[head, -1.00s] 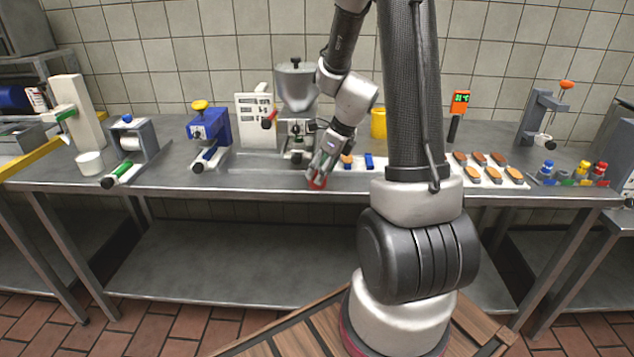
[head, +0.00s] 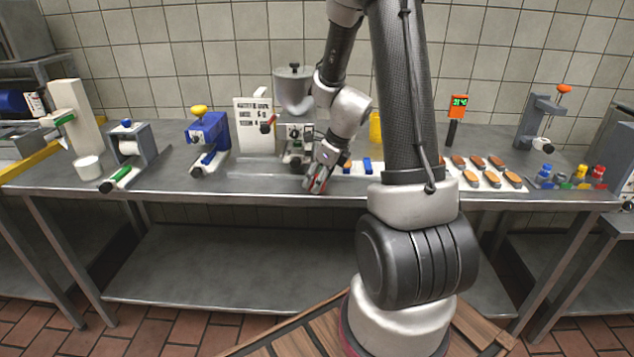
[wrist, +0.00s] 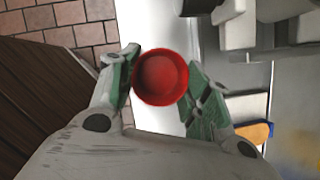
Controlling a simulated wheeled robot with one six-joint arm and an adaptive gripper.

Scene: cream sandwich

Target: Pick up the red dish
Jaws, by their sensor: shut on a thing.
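The red dish (wrist: 161,77) is a small round bowl. In the wrist view it sits between the two green-padded fingers of my gripper (wrist: 160,82), which is shut on it with a finger at each side. In the head view my gripper (head: 316,186) is at the front edge of the steel counter, and only a little red of the dish shows between the fingers. Whether the dish touches the counter cannot be told.
The steel counter (head: 180,180) carries a grey hopper machine (head: 295,90) behind my gripper and a blue press (head: 208,132) to the left. Blue blocks (head: 367,165) lie to the right on a white board. A tray of brown pieces (head: 488,182) lies further right.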

